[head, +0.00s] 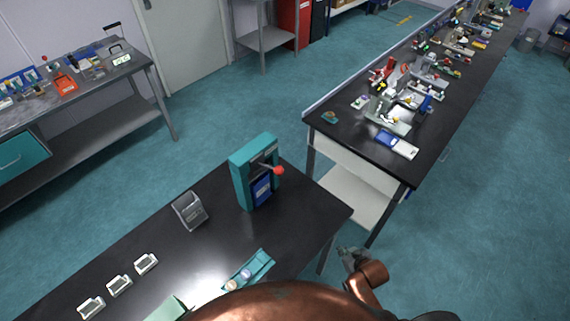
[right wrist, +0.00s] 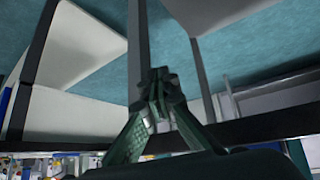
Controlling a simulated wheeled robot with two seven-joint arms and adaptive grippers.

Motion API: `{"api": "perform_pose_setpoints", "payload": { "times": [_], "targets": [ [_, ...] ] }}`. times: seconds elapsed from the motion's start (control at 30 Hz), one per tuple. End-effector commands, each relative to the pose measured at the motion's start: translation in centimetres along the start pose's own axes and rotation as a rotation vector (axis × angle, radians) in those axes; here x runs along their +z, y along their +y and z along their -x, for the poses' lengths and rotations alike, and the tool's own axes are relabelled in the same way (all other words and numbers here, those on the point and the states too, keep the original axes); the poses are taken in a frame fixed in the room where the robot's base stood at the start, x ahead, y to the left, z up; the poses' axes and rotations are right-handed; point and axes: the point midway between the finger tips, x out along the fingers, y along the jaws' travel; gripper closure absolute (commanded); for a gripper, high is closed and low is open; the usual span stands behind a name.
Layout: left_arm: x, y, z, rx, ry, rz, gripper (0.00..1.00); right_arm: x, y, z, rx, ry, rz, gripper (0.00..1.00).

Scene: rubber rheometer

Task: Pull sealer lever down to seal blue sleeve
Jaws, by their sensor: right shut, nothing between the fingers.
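The teal sealer (head: 243,172) stands upright on the near black table. Its lever ends in a red ball knob (head: 278,170) that sticks out to the right. The blue sleeve (head: 262,190) shows in the sealer's front, below the lever. My right gripper (head: 347,256) is beyond the table's right edge, low in the head view, apart from the sealer and lever. In the right wrist view its fingers (right wrist: 158,76) meet at the tips, with nothing between them. My left gripper is not in view.
A grey open holder (head: 189,211) stands left of the sealer. Several small white trays (head: 119,286) lie at the table's left, and a teal tray (head: 249,272) lies near its front. A long cluttered bench (head: 440,110) stands behind right. Bare tabletop (head: 300,215) lies right of the sealer.

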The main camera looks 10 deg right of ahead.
Motion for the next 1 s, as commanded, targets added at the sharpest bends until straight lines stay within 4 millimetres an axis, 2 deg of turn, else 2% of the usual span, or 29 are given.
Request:
{"api": "perform_pose_setpoints", "payload": {
  "times": [0.03,0.2,0.37,0.47,0.53,0.6,0.7,0.83,0.9,1.0],
  "targets": [
    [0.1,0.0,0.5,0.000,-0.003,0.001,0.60,-2.2,-0.1,1.8,-0.004,0.028,0.009,1.00],
    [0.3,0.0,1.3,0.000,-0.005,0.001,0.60,-7.9,-0.6,6.7,-0.019,0.107,0.037,1.00],
    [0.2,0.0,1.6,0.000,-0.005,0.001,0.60,-15.6,-2.0,10.2,-0.070,0.303,0.105,1.00],
    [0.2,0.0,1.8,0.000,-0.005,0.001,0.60,-21.1,-3.5,12.9,-0.122,0.468,0.155,1.00],
    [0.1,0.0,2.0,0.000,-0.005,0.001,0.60,-24.9,-4.8,15.4,-0.166,0.589,0.190,1.00],
    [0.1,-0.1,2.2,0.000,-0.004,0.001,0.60,-28.4,-6.4,18.5,-0.217,0.713,0.221,1.00],
    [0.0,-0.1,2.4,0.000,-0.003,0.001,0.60,-32.4,-8.6,23.1,-0.291,0.876,0.256,1.00],
    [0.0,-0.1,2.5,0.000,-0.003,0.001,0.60,-35.2,-10.5,27.5,-0.365,1.014,0.275,1.00],
    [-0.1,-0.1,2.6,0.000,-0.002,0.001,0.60,-35.7,-10.9,28.6,-0.384,1.047,0.278,1.00],
    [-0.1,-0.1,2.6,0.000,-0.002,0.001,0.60,-36.0,-11.1,29.1,-0.394,1.064,0.277,1.00]
  ]
}}
